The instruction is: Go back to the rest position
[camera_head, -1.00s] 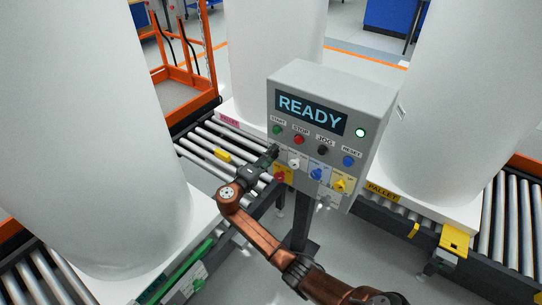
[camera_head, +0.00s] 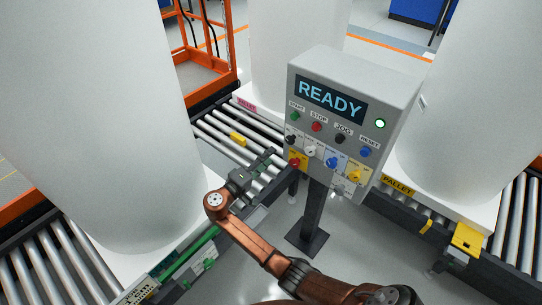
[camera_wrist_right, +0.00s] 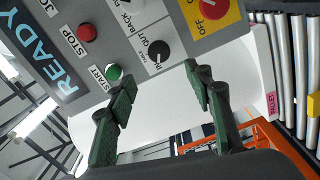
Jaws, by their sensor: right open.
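My right gripper (camera_head: 272,160) is open and empty, beside the lower left of the grey control panel (camera_head: 397,90). In the right wrist view its two green-padded fingers (camera_wrist_right: 160,76) stand apart. Past their tips is the panel's black knob (camera_wrist_right: 158,50), which also shows in the head view (camera_head: 291,140). The fingers do not close around it. The red knob on the yellow plate (camera_head: 295,162) is close to the gripper in the head view. The screen (camera_head: 331,98) reads READY. My left gripper is not in view.
Large white tanks stand left (camera_head: 95,120), behind (camera_head: 290,50) and right (camera_head: 465,110). A roller conveyor (camera_head: 235,145) runs behind my right gripper. The panel's dark post (camera_head: 313,215) stands on the floor. An orange frame (camera_head: 232,45) is at the back.

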